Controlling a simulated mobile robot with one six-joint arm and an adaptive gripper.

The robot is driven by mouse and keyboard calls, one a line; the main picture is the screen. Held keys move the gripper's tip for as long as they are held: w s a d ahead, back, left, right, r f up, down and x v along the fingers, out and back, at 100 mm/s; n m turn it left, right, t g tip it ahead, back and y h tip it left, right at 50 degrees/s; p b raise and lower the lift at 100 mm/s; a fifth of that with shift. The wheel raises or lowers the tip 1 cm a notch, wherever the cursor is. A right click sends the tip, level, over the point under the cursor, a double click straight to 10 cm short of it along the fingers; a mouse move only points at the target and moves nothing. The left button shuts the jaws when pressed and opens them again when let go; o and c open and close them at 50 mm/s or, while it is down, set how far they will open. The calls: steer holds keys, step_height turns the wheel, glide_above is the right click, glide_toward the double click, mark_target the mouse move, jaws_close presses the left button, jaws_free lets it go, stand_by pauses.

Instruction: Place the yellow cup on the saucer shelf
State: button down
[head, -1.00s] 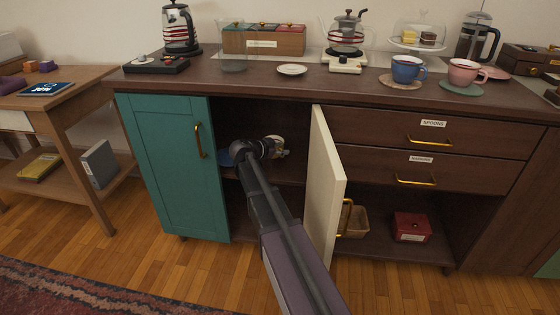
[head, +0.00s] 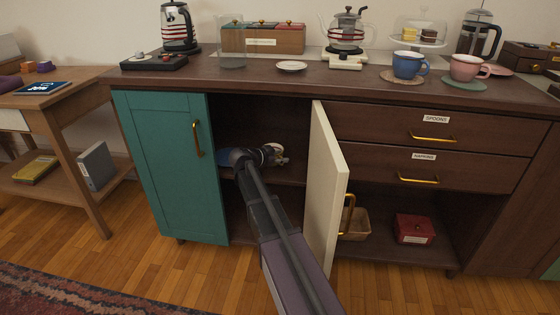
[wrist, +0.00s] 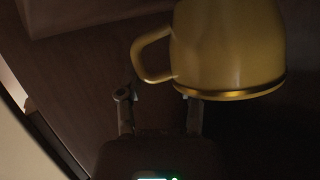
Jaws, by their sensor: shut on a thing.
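The yellow cup (wrist: 228,45) fills the upper right of the wrist view, with its handle toward the left and a dark band near its base. My gripper (wrist: 160,100) has its fingertips at the cup's handle and lower side, shut on the cup; the exact contact is dark. In the head view my gripper (head: 274,154) is inside the open cabinet, above the inner shelf (head: 292,173). The cup cannot be made out clearly there. A blue round thing (head: 229,157), perhaps a saucer, shows on the shelf left of my wrist, partly hidden by it.
The teal door (head: 168,165) stands left of the opening. The open cream door (head: 325,190) juts out close to the right of my arm. Above is the countertop (head: 220,76) with a blue mug (head: 408,66) and a pink mug (head: 466,68). A red box (head: 414,229) sits low right.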

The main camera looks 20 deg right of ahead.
steer(key=shift+f, duration=0.15)
steer(key=shift+c, duration=1.3)
jaws_free()
steer(key=shift+r, duration=0.2)
steer(key=shift+r, duration=0.1)
steer(key=p+v, duration=0.4)
steer(key=v, duration=0.8)
steer(key=shift+p, duration=0.3)
